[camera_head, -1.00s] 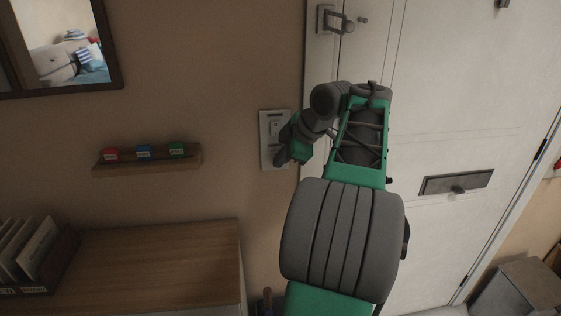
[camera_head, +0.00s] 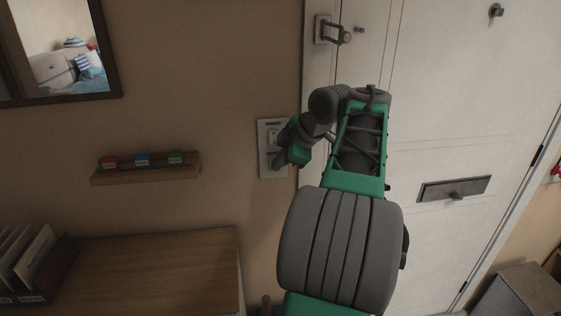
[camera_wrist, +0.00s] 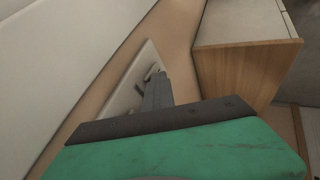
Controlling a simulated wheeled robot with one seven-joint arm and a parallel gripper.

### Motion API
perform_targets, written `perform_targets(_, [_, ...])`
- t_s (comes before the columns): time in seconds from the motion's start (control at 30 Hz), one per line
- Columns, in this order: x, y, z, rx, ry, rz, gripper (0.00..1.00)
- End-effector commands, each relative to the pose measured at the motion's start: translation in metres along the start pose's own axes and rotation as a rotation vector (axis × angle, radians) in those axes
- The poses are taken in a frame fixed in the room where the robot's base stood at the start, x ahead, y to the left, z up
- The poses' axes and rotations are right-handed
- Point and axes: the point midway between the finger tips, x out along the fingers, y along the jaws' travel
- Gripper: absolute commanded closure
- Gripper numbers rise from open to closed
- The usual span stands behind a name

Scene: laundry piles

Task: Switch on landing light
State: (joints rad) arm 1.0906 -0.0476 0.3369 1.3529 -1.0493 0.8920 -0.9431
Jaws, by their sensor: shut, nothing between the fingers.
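A pale switch plate (camera_head: 264,150) is fixed to the wall just left of the white door's frame. A rocker (camera_head: 272,137) shows on its upper part; the lower part is partly hidden by my gripper. My gripper (camera_head: 278,162) is shut and empty, with its tips at the plate's lower half. In the wrist view the plate (camera_wrist: 128,88) is seen edge-on and the shut fingers (camera_wrist: 158,82) reach its face. They look close to or touching it; I cannot tell contact for certain, nor the rocker's position.
The white door (camera_head: 440,110) with a latch (camera_head: 333,30) and letter slot (camera_head: 455,188) is at right. A small shelf (camera_head: 145,175) with coloured blocks hangs at left. A wooden cabinet (camera_head: 150,265) stands below it. A framed mirror (camera_head: 117,50) is upper left.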

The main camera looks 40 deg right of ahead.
Motion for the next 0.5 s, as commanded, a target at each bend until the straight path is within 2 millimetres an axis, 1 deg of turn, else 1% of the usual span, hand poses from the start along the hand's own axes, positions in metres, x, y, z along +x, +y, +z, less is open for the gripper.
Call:
perform_targets(0.07, [-0.002,-0.003,-0.001,-0.001,0.000,0.003,1.00])
perform_targets(0.17, [-0.008,-0.013,-0.004,-0.003,0.000,0.003,1.00])
perform_targets(0.27, [-0.017,-0.028,-0.008,-0.003,0.000,0.004,1.00])
perform_targets(0.3, [-0.033,-0.023,-0.008,0.000,-0.002,0.007,1.00])
perform_targets(0.37, [-0.049,-0.022,-0.007,0.001,-0.004,0.005,1.00])
perform_targets(0.5, [-0.081,-0.021,-0.014,-0.007,0.003,-0.001,1.00])
